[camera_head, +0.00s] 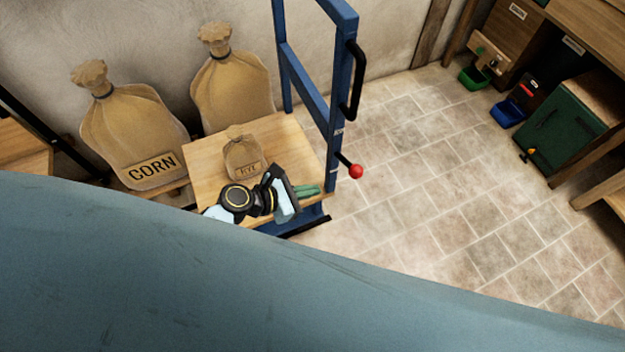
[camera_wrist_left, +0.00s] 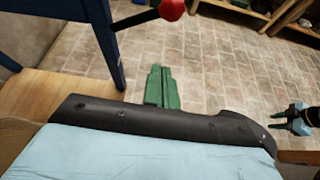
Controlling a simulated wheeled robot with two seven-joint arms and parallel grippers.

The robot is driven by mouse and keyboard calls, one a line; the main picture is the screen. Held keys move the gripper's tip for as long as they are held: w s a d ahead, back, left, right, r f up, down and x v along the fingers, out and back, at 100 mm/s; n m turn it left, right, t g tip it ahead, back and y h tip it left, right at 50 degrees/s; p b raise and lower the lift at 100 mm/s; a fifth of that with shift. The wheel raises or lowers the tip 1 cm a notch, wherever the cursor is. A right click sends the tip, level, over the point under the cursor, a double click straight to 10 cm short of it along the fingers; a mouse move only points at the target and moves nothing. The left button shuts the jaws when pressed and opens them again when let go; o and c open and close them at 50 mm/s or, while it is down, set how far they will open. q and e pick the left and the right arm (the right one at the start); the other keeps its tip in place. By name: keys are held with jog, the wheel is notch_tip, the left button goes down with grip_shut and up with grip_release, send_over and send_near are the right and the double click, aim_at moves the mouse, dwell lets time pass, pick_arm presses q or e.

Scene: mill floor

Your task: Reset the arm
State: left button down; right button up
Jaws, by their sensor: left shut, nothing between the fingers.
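My left gripper (camera_head: 313,189) is over the front right part of a wooden platform in the head view. Its green fingers are shut together with nothing between them. In the left wrist view the green fingers (camera_wrist_left: 161,84) point away over the tiled floor, side by side. A small tan sack (camera_head: 243,158) stands on the platform (camera_head: 208,160), behind and left of the gripper, apart from its fingers.
A blue frame (camera_head: 337,130) with a red-knobbed lever (camera_head: 355,171) rises close beside the left gripper. Large sacks, one marked CORN (camera_head: 135,130), stand at the wall. Tiled floor (camera_head: 430,180) is open to the right. A blue-grey surface fills the bottom of the head view.

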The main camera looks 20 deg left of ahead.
pick_arm(q)
jog(key=s+a+f+m+g+y, duration=0.2)
jog(key=s+a+f+m+y, duration=0.15)
jog(key=s+f+m, duration=0.55)
jog(key=s+a+f+m+g+y, duration=0.3)
jog(key=s+a+f+m, duration=0.15)
jog(key=s+f, duration=0.5)
jog(key=s+a+f+m+g+y, duration=0.1)
jog(key=s+a+f+m, duration=0.3)
jog(key=s+m, duration=0.3)
jog(key=s+a+f+m+g+y, duration=0.1)
jog(key=s+a+f+m, duration=0.3)
jog(key=s+m, duration=0.4)
jog(key=shift+s+a+f+y, duration=0.2)
jog(key=shift+s+f+y, duration=0.2)
jog(key=shift+s+y, duration=0.25)
